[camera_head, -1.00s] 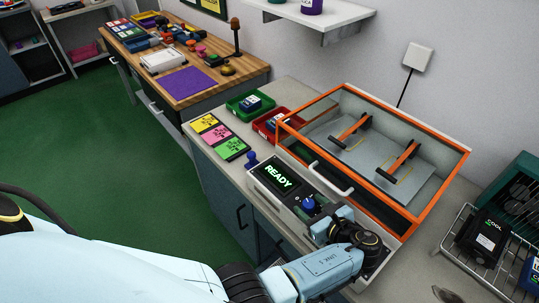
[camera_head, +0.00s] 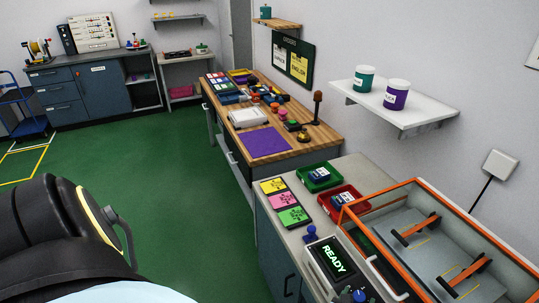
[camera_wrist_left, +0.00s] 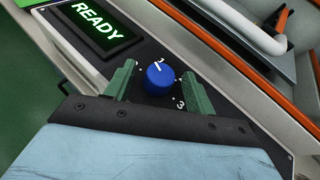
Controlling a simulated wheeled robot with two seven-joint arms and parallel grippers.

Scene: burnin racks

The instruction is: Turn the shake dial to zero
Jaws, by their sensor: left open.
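The shake dial is a blue round knob (camera_wrist_left: 160,80) on the dark panel of the orange-framed machine. It also shows at the bottom edge of the head view (camera_head: 358,296). A white pointer line on its top points toward the panel's display side; a printed 3 shows beside the knob, and the mark near the pointer is hard to read. My left gripper (camera_wrist_left: 159,73) is open, its green fingers on either side of the knob with small gaps. My right gripper is not in view.
A display (camera_wrist_left: 96,24) beside the dial reads READY. A white handle (camera_wrist_left: 250,28) and the orange-framed clear cover (camera_head: 405,215) stand close by. A blue-knobbed lever (camera_head: 311,234), colored cards (camera_head: 283,203), and red (camera_head: 338,197) and green (camera_head: 318,177) trays are to the left.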

